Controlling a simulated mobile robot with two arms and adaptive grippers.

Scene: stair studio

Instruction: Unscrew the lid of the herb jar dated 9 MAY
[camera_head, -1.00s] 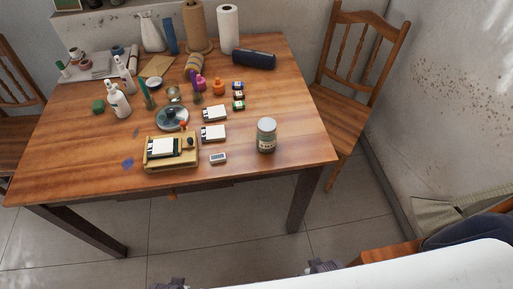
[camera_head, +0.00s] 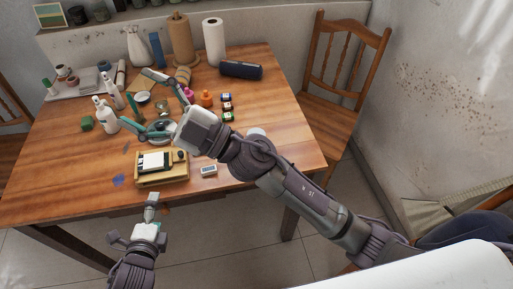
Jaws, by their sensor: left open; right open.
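A glass jar with a grey lid (camera_head: 257,132) stands near the right front of the table. My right forearm hides most of it, leaving only its top in sight, and no date can be read. My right gripper (camera_head: 145,99) is open, its fingers spread to the left over the cluttered middle of the table, well left of the jar. My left gripper (camera_head: 134,217) is open and empty in front of the table's front edge, below and left of the jar.
A wooden tray (camera_head: 178,179) and a small white device (camera_head: 209,170) lie near the front. White bottles (camera_head: 104,118) stand left, small dark-lidded jars (camera_head: 227,107) right of centre. The table's left front is mostly clear.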

